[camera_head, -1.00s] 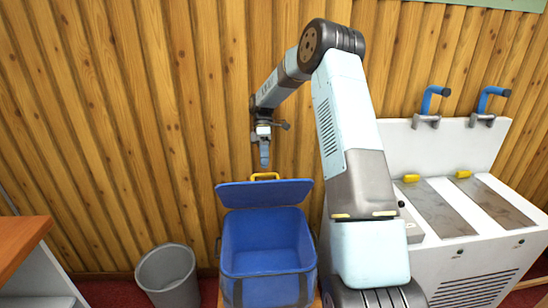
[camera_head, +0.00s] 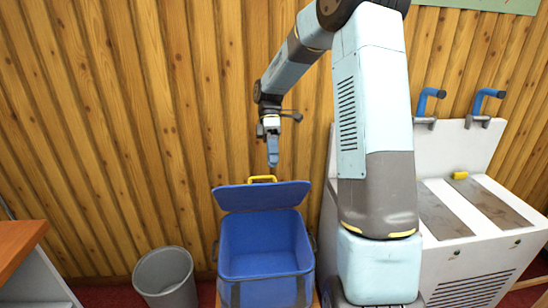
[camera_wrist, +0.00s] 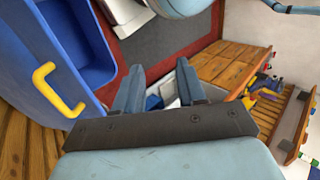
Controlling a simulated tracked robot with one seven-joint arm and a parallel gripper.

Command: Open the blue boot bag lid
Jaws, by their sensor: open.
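The blue boot bag (camera_head: 265,247) stands upright at the lower middle of the head view, its inside showing and empty as far as I see. Its blue lid (camera_head: 262,196) is raised and tilted back at the rear edge, with a yellow handle (camera_head: 263,179) on its far edge. My gripper (camera_head: 272,160) hangs fingers down just above and behind the handle, apart from it. In the wrist view, my gripper (camera_wrist: 160,85) has its two fingers spread with nothing between them. The yellow handle (camera_wrist: 55,90) and the lid (camera_wrist: 48,50) are at the left there.
A wooden plank wall (camera_head: 150,120) stands close behind the bag. A grey bin (camera_head: 165,278) is left of the bag, and a white sink unit (camera_head: 465,250) with blue taps is right. A wooden-topped cabinet (camera_head: 22,245) is at the far left.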

